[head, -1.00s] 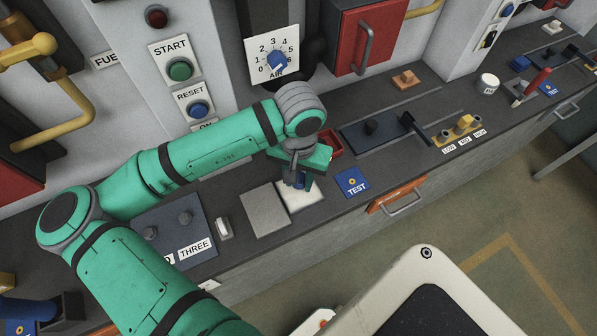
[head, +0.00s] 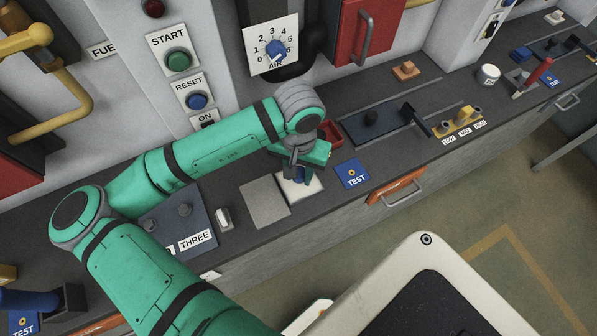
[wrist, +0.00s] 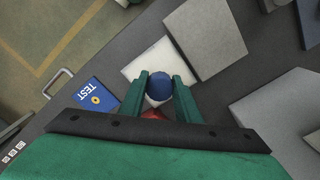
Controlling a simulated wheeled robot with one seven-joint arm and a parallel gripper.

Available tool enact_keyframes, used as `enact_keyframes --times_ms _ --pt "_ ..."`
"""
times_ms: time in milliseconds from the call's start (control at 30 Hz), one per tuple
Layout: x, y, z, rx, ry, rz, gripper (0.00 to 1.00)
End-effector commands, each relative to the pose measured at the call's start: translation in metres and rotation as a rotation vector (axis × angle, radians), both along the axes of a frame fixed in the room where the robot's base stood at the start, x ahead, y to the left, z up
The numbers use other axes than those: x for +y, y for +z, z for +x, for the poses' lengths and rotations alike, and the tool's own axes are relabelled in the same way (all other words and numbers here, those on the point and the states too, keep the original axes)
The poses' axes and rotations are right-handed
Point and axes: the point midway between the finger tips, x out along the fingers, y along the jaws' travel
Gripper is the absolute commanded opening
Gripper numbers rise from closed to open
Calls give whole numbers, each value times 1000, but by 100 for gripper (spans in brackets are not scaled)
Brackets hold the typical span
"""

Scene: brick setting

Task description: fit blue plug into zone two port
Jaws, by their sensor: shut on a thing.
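The blue plug shows as a round blue top (wrist: 159,86) between the fingertips in the wrist view. My gripper (wrist: 162,79) is shut on it. In the head view my gripper (head: 298,172) is over the white square plate (head: 312,189), and the plug is mostly hidden by the fingers. I cannot tell whether the plug touches the plate. A dark blue-grey panel (head: 200,228) with two round dark fittings lies to the left in the head view. It bears a THREE label (head: 195,241); the label beside it is mostly covered by my arm.
A grey square plate (head: 264,202) and a small white switch (head: 223,218) lie between the white plate and the panel. A blue TEST card (head: 352,174) is to the right, with a red tray (head: 330,133) behind. The counter's front edge is close by.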

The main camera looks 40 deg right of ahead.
Motion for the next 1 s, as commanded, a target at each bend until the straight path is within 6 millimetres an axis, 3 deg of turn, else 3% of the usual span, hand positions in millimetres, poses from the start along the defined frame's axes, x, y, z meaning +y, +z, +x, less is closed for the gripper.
enact_keyframes --times_ms 1000 --pt "1 -11 0 1 1 1 7"
